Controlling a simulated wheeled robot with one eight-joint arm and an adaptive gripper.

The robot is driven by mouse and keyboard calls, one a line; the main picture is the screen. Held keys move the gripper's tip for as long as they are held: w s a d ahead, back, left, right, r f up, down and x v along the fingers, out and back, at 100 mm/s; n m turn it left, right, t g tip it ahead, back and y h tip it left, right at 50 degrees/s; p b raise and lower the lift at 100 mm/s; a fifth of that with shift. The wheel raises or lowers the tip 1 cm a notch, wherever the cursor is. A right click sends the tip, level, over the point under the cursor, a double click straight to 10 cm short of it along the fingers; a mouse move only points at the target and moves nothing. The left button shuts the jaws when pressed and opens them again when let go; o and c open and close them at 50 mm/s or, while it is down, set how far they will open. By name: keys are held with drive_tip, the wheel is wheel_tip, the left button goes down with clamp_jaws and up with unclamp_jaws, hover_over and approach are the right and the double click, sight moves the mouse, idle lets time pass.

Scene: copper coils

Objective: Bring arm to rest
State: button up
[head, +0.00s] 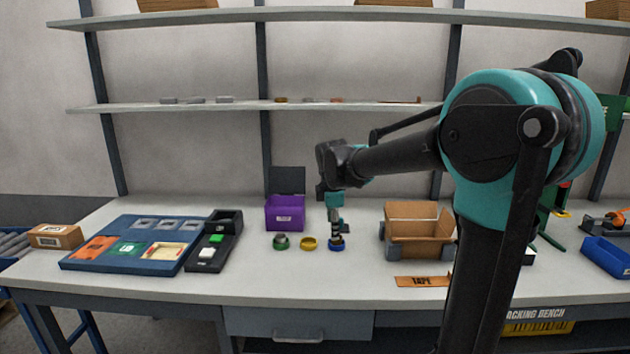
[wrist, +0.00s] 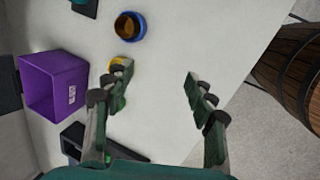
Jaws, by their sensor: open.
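My arm reaches out over the white bench (head: 330,285) from the right, bent at the teal joint. My gripper (head: 336,235) points down by the blue ring (head: 336,246) in the head view. In the wrist view my gripper (wrist: 153,78) has its two fingers spread with nothing between them. The blue ring (wrist: 140,20) has a brown copper-like inside there and lies beyond the fingertips. A yellow ring (head: 308,244) is left of it and is partly hidden behind a finger in the wrist view (wrist: 127,62). A green ring (head: 281,245) with a grey top stands farther left.
A purple bin (head: 285,215) stands behind the rings. An open cardboard box (head: 415,230) is to the right, with an orange tape label (head: 423,281) in front. A blue board (head: 125,268) and a black button unit (head: 205,256) lie left. A barrel (wrist: 290,65) shows off the bench.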

drive_tip(key=s+d+f+m, duration=0.2)
drive_tip(key=s+d+m, duration=0.1)
drive_tip(key=s+d+f+m, duration=0.2)
drive_tip(key=s+f+m, duration=0.1)
drive_tip(key=s, duration=0.1)
drive_tip(key=s+d+f+m, duration=0.2)
drive_tip(key=s+d, duration=0.1)
drive_tip(key=s, duration=0.1)
drive_tip(key=shift+d+f+m, duration=0.3)
drive_tip(key=shift+f+m, duration=0.1)
drive_tip(key=s+d+f+m, duration=0.2)
drive_tip(key=s+f+m, duration=0.2)
drive_tip(key=s, duration=0.3)
drive_tip(key=s+d+f+m, duration=0.3)
drive_tip(key=s+f+m, duration=0.2)
drive_tip(key=s+m, duration=0.1)
drive_tip(key=shift+s+f+t, duration=0.25)
drive_tip(key=shift+s+t, duration=0.15)
drive_tip(key=shift+s, duration=0.25)
